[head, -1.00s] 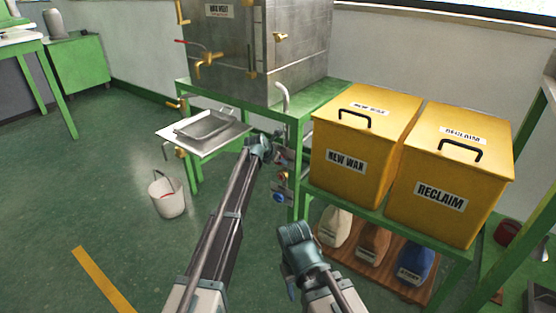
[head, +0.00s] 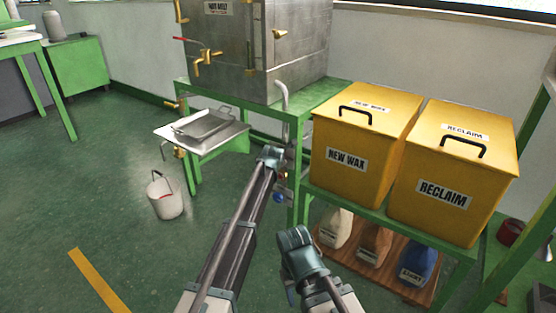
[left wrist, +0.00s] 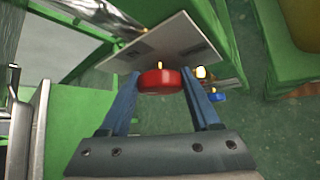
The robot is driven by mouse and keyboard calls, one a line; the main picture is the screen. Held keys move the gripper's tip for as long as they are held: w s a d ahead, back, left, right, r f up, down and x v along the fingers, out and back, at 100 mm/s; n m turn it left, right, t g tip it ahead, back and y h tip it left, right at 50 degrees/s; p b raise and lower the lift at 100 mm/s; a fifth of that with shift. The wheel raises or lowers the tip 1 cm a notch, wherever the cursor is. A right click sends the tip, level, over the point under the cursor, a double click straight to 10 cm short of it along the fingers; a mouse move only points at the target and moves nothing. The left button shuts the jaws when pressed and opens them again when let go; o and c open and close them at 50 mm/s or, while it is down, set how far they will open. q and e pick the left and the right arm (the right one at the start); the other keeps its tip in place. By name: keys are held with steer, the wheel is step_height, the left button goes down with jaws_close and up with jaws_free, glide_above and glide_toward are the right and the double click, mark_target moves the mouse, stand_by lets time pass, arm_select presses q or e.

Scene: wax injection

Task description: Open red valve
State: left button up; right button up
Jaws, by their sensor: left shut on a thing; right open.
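The red valve (left wrist: 160,81) is a round red knob in the middle of the left wrist view, in front of a pale plate (left wrist: 165,45). My left gripper (left wrist: 162,76) is shut on it, with one blue finger on each side. In the head view my left gripper (head: 272,156) is by the green table's right leg and hides the red valve. A blue valve knob (head: 279,197) sits lower there; it also shows in the left wrist view (left wrist: 217,97). My right gripper (head: 297,240) is open and empty, in front of the yellow boxes.
The steel wax melter (head: 232,50) stands on the green table above. A curved pipe (head: 283,97) runs down near the valves. The NEW WAX box (head: 330,180) and RECLAIM box (head: 415,210) stand at right. A bucket (head: 167,200) sits on the floor at left.

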arm_select(q)
steer(key=o, duration=1.4)
steer(key=shift+s, duration=0.1)
steer(key=p+v, duration=0.8)
steer(key=v, duration=0.5)
steer(key=shift+s+r, duration=0.25)
